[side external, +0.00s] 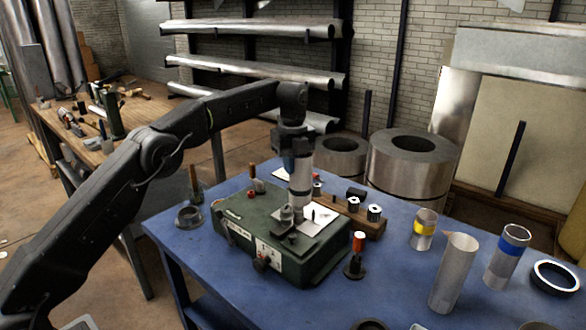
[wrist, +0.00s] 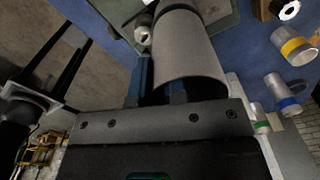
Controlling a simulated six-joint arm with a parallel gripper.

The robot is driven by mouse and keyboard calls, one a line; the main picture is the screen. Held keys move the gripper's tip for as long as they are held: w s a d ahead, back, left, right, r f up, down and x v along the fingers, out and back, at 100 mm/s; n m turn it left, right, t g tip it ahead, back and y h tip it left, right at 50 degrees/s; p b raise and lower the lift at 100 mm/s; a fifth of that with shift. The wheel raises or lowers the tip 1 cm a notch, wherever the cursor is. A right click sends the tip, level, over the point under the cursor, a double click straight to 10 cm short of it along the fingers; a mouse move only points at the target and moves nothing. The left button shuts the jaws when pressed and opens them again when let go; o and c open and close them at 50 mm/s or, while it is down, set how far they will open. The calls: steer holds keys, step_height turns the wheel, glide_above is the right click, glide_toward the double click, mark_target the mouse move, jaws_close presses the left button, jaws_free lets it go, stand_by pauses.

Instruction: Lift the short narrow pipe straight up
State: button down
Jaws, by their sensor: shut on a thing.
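A plain grey pipe (side external: 300,183) stands upright under my gripper (side external: 301,150), over the green metal box on the blue table. In the wrist view the same pipe (wrist: 188,48) runs away from my gripper (wrist: 158,88), with its open end nearest. One finger lies outside the pipe wall, and the other appears to be inside the opening. My gripper is shut on the pipe. The pipe's lower end is beside a small fitting on the box; I cannot tell whether it touches the box.
The green box (side external: 245,228) bears a white plate. A yellow-banded pipe (side external: 423,232), a taller plain pipe (side external: 453,272), a blue-banded pipe (side external: 506,260) and a dark ring (side external: 556,277) stand to the right. A red-handled tool (side external: 357,258) stands in front. A wooden block (side external: 362,222) with metal pieces lies behind.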

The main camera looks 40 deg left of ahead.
steer(key=shift+r, duration=1.2)
steer(key=shift+r, duration=0.6)
